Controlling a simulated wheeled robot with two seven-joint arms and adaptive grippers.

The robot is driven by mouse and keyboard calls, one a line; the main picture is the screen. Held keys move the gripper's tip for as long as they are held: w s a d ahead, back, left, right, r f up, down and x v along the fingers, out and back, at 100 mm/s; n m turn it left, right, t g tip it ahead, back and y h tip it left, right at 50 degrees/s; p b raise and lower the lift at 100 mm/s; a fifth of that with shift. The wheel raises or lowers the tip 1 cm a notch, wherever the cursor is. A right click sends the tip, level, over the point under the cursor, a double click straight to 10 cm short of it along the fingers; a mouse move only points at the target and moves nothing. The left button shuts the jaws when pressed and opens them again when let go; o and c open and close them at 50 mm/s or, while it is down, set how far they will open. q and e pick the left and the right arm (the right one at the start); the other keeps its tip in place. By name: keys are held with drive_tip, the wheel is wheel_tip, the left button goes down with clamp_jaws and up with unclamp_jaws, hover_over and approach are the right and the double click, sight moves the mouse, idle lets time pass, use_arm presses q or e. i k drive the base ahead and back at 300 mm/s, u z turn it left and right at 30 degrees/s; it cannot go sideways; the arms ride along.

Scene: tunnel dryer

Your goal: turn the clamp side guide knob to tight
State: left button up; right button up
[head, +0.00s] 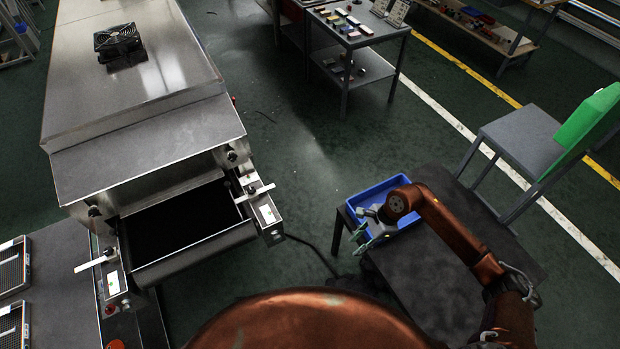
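The tunnel dryer (137,125) stands at the left with a dark belt opening (180,225) at its near end. A black knob (232,156) sits on the right side of its front, and another black knob (94,211) on the left side. A pale lever (255,193) is at the right rail and a similar lever (95,263) at the left rail. I cannot tell which is the clamp side guide knob or read its setting. My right gripper (360,230) is open, apart from the dryer, beside a blue tray. My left gripper is out of view.
The blue tray (385,187) sits on a dark table (432,290) under my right arm. A grey chair-like seat (522,140) with a green back stands right. A small fan (118,42) is on the dryer top. Floor between dryer and table is clear except a cable (312,250).

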sight(251, 190)
drive_tip(key=z, duration=0.5)
drive_tip(key=i, duration=1.4)
drive_tip(key=u, duration=2.55)
